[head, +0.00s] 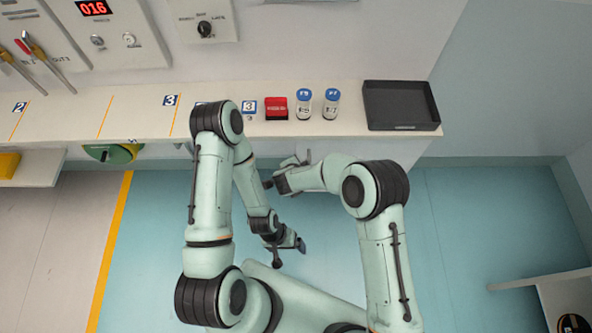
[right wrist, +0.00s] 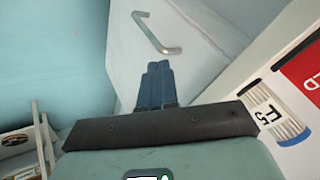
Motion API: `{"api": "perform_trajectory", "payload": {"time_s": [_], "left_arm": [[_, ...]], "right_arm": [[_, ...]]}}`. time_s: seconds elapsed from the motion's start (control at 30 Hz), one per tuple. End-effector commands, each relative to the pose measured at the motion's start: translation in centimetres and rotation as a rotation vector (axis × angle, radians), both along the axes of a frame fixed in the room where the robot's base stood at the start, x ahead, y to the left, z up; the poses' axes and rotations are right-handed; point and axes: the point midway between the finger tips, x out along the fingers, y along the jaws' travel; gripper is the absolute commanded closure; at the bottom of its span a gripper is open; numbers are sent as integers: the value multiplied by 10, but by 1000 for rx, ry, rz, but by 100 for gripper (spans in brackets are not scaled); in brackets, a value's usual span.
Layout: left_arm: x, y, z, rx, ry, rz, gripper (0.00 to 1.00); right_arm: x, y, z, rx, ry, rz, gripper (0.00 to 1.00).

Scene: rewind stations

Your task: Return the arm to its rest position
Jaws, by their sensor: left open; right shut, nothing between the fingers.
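My left arm rises from the lower left, bends over near the counter edge and hangs back down. Its gripper (head: 289,254) is open and empty over the blue floor, in front of the counter. My right arm comes up from the lower right and bends left, with its wrist just below the counter's front edge. My right gripper (right wrist: 157,65) is shut in the right wrist view, with its dark fingers together and nothing between them. In the head view its fingers are small and partly hidden. Neither gripper touches an object.
On the counter (head: 141,118) are a red block (head: 276,108), two blue-capped jars (head: 304,104) (head: 331,104) and a black tray (head: 400,105). A green round thing (head: 112,153) sits under its edge. A shelf (head: 545,282) stands at lower right. Blue floor right of my arms is clear.

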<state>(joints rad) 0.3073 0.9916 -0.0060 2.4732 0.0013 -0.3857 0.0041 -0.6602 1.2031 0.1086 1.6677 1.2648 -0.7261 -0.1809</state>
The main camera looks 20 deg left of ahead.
Motion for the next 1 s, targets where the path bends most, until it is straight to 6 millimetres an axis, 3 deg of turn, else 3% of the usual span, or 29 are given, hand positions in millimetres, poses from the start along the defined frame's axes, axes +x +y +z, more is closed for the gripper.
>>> {"api": "perform_trajectory", "payload": {"time_s": [0.33, 0.47, 0.57, 0.67, 0.8, 0.9, 1.0], "left_arm": [[3, 0, 3, 0, -3, 0, 6], [3, 0, 3, 0, -3, 0, 6], [3, 0, 2, 0, -3, 0, 6], [3, 0, 2, 0, -3, 0, 6], [3, 0, 2, 0, -3, 0, 6], [3, 0, 2, 0, -3, 0, 6], [3, 0, 2, 0, -3, 0, 6]], "right_arm": [[2, -3, 3, -1, 1, 1, 100], [7, -26, -8, -18, 15, 12, 100], [9, -74, -30, -46, 54, 47, 100], [-4, -139, -60, -72, 131, 107, 100], [-60, -224, -95, -61, 285, 206, 100], [-115, -266, -107, -16, 399, 272, 100], [-166, -291, -109, 39, 490, 325, 100]]}}
